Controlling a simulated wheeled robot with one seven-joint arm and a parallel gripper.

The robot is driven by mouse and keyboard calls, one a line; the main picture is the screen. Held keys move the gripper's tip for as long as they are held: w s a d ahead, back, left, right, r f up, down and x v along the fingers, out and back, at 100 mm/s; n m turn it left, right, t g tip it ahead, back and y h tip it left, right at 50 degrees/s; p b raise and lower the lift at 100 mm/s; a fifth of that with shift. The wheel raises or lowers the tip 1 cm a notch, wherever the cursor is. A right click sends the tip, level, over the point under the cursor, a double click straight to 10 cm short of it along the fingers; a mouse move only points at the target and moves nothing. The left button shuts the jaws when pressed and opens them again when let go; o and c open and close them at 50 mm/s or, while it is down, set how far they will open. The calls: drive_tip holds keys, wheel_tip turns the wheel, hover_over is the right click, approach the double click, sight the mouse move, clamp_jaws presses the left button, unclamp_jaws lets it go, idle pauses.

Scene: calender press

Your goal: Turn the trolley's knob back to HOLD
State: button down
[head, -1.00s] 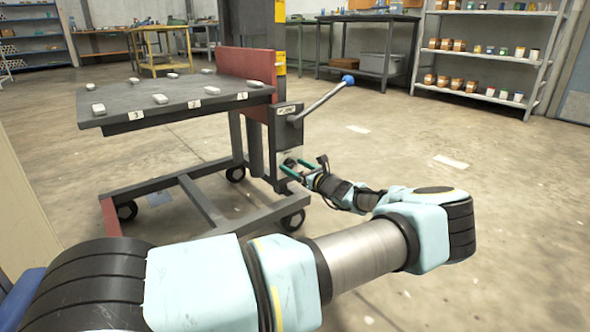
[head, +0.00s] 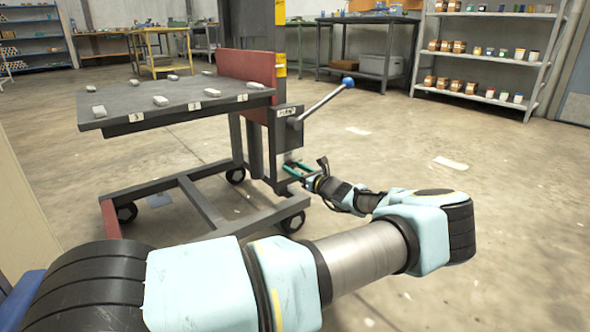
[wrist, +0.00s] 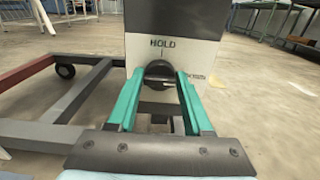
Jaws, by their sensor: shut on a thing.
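The trolley (head: 190,203) has a raised dark table top and a grey post box with a blue-tipped lever (head: 325,98). In the wrist view, the dark round knob (wrist: 158,74) sits on a pale plate (wrist: 200,55) with HOLD printed above it and a short line below the word. A second, sideways label is at the knob's right, partly behind a finger. My gripper (wrist: 158,78) has its two green fingers on either side of the knob, shut on it. In the head view my gripper (head: 293,167) is low on the post, hiding the knob.
Several pale blocks lie on the trolley's top (head: 120,115) by numbered labels. The trolley's base frame (head: 205,207) and wheels stand left of my gripper. Open floor (head: 400,150) lies to the right. Shelves (head: 485,60) and benches stand at the back.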

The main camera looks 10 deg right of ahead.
drive_tip(key=n+p, duration=0.2)
drive_tip(key=shift+r+n+p, duration=0.2)
drive_tip(key=shift+n+p, duration=0.2)
drive_tip(key=n+p, duration=0.3)
drive_tip(key=n, duration=0.2)
drive_tip(key=shift+a+f, duration=0.1)
drive_tip(key=shift+f, duration=0.05)
drive_tip(key=n, duration=1)
drive_tip(key=shift+s+a+f, duration=0.1)
drive_tip(key=shift+f, duration=0.2)
drive_tip(key=shift+c, duration=1.6)
unclamp_jaws()
